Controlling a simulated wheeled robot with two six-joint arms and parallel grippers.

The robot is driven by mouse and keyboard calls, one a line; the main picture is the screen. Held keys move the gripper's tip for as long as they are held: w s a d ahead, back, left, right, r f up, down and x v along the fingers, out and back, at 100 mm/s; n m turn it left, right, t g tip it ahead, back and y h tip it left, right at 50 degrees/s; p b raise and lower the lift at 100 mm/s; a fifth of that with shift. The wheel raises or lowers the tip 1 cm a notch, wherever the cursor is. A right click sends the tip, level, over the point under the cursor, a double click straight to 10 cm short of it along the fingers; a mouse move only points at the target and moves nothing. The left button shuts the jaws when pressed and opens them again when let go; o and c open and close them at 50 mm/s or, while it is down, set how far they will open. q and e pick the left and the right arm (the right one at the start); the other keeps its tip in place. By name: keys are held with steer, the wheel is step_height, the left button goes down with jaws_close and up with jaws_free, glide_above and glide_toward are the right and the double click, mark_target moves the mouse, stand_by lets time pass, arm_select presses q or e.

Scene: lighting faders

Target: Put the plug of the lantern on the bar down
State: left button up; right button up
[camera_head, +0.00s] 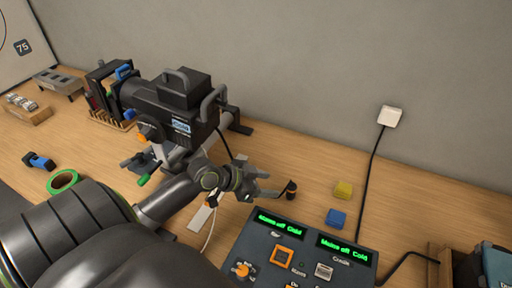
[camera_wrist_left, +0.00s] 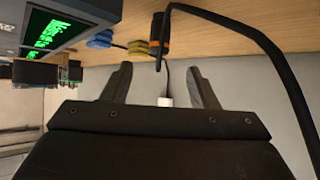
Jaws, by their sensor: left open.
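The lantern (camera_head: 180,108) is a black box-shaped lamp mounted on the bar (camera_head: 232,120) at the back left. Its plug (camera_head: 291,190) is a small black cylinder with an orange band, seemingly standing on the table right of my left gripper. The plug also shows in the left wrist view (camera_wrist_left: 160,40), beyond the fingertips, with a black cable looping from it to the right. My left gripper (camera_head: 273,184) is open and empty, its fingers pointing towards the plug with a gap between; it also shows in the left wrist view (camera_wrist_left: 161,84). My right gripper is out of view.
A dark console (camera_head: 295,255) with green displays stands at the front. Yellow (camera_head: 343,190) and blue (camera_head: 336,218) blocks lie behind it. A white wall box (camera_head: 390,116) has a black cable running down. Green tape (camera_head: 62,181) lies at left.

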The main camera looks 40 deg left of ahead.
arm_select(q)
steer(key=shift+v, duration=1.85)
